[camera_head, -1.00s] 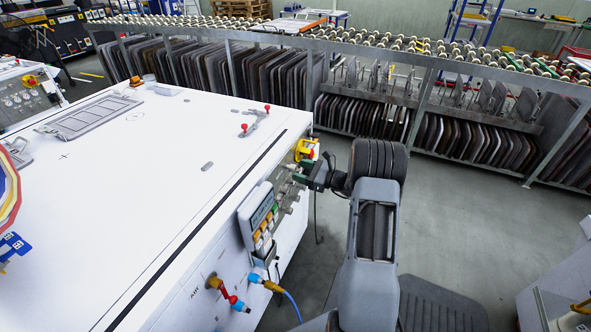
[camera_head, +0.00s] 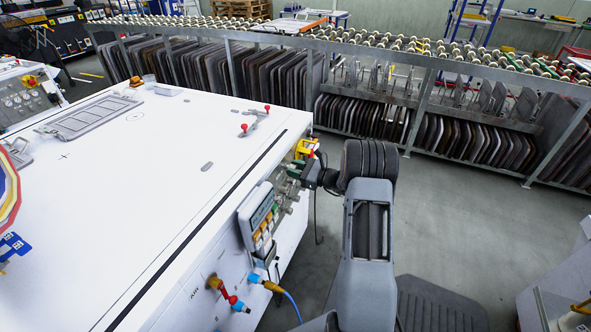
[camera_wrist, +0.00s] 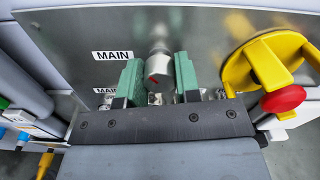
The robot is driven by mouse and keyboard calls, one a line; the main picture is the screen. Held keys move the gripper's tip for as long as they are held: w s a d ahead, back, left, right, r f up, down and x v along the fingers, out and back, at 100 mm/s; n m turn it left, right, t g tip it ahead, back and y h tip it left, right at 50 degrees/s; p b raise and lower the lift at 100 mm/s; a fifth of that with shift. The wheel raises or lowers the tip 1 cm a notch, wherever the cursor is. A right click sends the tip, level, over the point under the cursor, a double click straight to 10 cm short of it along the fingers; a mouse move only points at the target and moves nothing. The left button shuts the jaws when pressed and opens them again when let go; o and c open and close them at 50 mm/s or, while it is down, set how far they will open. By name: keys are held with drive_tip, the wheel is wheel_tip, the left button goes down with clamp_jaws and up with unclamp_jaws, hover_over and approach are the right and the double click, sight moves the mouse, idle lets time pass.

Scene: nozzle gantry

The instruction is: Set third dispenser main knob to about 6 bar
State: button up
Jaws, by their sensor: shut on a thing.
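In the head view my gripper (camera_head: 297,170) is at the side of the white table, by the panel fittings. No pressure reading is legible, and I cannot tell which dispenser this knob belongs to.
A yellow guard with a red emergency button (camera_wrist: 284,98) is close to the right of my gripper. A display box (camera_head: 257,215) and several hose fittings (camera_head: 232,300) are on the table's side. Open floor (camera_head: 450,220) lies to the right of my arm.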

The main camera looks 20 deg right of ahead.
drive_tip(key=shift+c, duration=1.3)
drive_tip(key=m+p, duration=0.3)
drive_tip(key=m, duration=0.2)
drive_tip(key=shift+r+m+p, duration=0.15)
drive_tip(key=shift+m+p, duration=0.25)
drive_tip(key=m+p, duration=0.2)
drive_tip(key=m, duration=0.2)
drive_tip(key=shift+m+p, duration=0.7)
drive_tip(key=shift+m, duration=0.9)
drive_tip(key=o, duration=0.9)
